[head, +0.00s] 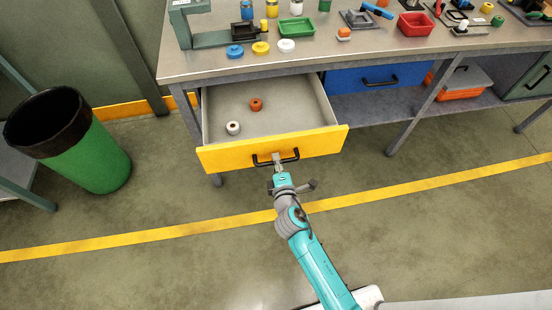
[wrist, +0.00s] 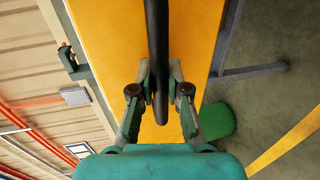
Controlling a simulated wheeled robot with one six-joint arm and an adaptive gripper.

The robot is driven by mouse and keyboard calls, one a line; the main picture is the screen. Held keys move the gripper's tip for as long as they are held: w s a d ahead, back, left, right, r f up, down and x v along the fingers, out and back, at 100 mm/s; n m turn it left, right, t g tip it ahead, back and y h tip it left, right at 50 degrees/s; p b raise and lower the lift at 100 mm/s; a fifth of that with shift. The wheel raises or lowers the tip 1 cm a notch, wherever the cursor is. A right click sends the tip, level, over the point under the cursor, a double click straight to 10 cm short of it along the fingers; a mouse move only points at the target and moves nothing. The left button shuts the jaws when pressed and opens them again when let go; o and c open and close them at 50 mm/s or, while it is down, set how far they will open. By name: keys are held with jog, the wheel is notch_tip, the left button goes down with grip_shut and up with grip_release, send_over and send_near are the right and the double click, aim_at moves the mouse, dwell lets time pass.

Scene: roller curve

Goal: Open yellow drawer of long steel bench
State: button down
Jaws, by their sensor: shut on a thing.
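The yellow drawer (head: 220,156) of the long steel bench (head: 215,66) is pulled well out in the head view, with its inside open to sight. A white roll (head: 233,128) and a small orange-brown piece (head: 255,104) lie on its floor. The drawer's black handle (head: 291,154) is on the yellow front. My gripper (head: 278,160) is at this handle. In the wrist view the fingers (wrist: 160,88) are shut around the dark handle bar (wrist: 157,40), with the yellow front (wrist: 190,30) behind it.
A blue drawer (head: 345,80) sits shut to the right. A green bin with a dark rim (head: 85,150) stands on the left. Small parts and trays, such as a red tray (head: 415,24), cover the bench top. The floor in front is clear, crossed by a yellow line (head: 400,187).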

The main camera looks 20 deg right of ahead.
jog(key=c, duration=1.1)
grip_release()
jog(key=shift+c, duration=0.2)
jog(key=v, duration=1.2)
jog(key=s+d+m+g+y, duration=0.25)
jog(key=s+m, duration=0.35)
jog(key=s, duration=1.1)
jog(key=s+d+r+m+t, duration=0.1)
jog(key=s+d+r+m, duration=0.2)
jog(key=s+r+m, duration=0.7)
jog(key=s+r+h, duration=0.1)
jog(key=s+r, duration=0.1)
jog(key=s, duration=0.2)
jog(key=shift+d+r+m+t, duration=0.2)
jog(key=shift+r+m+t, duration=0.15)
jog(key=shift+m, duration=0.05)
